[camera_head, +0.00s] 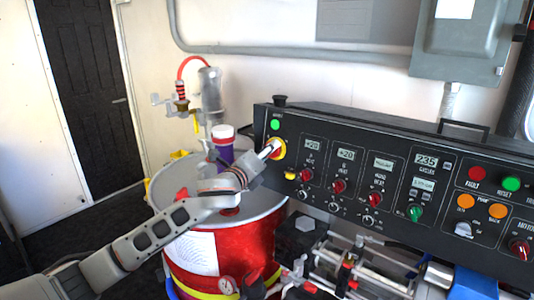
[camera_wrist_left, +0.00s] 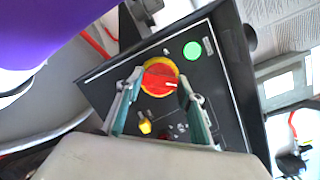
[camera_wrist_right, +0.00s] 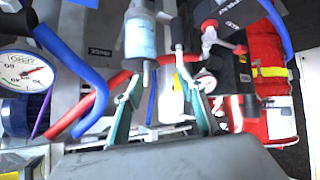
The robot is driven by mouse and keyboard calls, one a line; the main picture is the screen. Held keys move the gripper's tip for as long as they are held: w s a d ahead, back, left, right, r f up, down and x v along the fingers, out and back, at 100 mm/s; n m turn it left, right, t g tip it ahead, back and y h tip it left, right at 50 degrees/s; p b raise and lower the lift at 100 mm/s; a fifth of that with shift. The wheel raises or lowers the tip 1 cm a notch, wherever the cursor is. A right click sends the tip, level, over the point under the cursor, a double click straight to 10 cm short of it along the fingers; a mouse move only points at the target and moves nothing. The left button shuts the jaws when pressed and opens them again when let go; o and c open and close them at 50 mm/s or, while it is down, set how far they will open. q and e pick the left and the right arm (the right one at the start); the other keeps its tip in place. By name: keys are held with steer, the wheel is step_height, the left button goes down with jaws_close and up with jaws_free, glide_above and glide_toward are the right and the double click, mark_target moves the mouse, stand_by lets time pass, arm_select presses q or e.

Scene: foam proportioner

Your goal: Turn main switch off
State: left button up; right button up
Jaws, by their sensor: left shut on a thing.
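The main switch (camera_head: 280,147) is a round red knob on a yellow ring at the left end of the black control panel (camera_head: 330,122). My left gripper (camera_head: 268,151) reaches it from the left. In the left wrist view the red knob (camera_wrist_left: 158,77) sits between the fingertips of the left gripper (camera_wrist_left: 158,82), which is shut on it. A white mark on the knob points right in that view. My right gripper (camera_wrist_right: 160,88) shows in its wrist view with its fingers apart, in front of pipes and hoses, with nothing seen held.
A green light (camera_head: 275,125) is just above the switch and a small yellow knob (camera_head: 290,176) below it. Several other knobs and displays line the panel to the right. A red drum (camera_head: 195,262) stands under my left arm. A grey box (camera_head: 455,45) hangs on the wall.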

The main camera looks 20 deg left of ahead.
arm_select(q)
steer(key=shift+r+n+g, duration=0.1)
steer(key=shift+n+g, duration=0.55)
steer(key=shift+n, duration=2)
steer(key=shift+r+n+g, duration=0.1)
steer(key=shift+n+g, duration=0.5)
steer(key=shift+n, duration=2.1)
steer(key=shift+r+n+g, duration=0.1)
steer(key=shift+n+g, duration=0.55)
steer(key=shift+n, duration=2)
steer(key=o, duration=1.1)
steer(key=v, duration=1.2)
